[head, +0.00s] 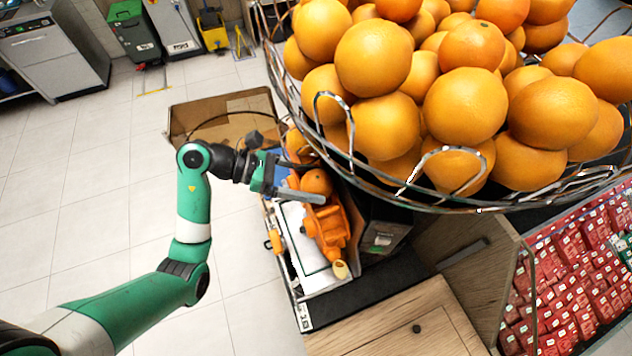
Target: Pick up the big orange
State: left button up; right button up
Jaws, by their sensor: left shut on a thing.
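Many oranges fill a wire basket (283,92) at the top right; one large orange (465,105) sits near its front. Which one counts as the big orange I cannot tell for sure. My left gripper (304,182) is below and left of the basket, over the orange juicer (328,228). It is shut on an orange (317,181), whose left side is partly hidden by the fingers. My right gripper is not in view.
A cardboard box (190,118) stands behind the juicer. A wooden cabinet (400,325) is in front, with red packs (580,260) on a shelf at right. Bins (135,30) and a yellow bucket (213,30) stand far back. The tiled floor at left is clear.

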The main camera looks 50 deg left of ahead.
pick_arm(q)
jog(key=shift+r, duration=0.15)
jog(key=shift+r, duration=0.3)
jog(key=shift+s+a+r+b, duration=0.15)
jog(key=shift+s+b, duration=0.1)
jog(key=shift+b, duration=0.1)
jog(key=s+a+b, duration=0.1)
jog(key=s+a, duration=0.3)
jog(key=s, duration=0.7)
notch_tip(320, 180, up, 14)
jog(key=p, duration=0.6)
jog(key=shift+s+a+p, duration=0.2)
jog(key=shift+s+p, duration=0.1)
jog(key=shift+p, duration=0.05)
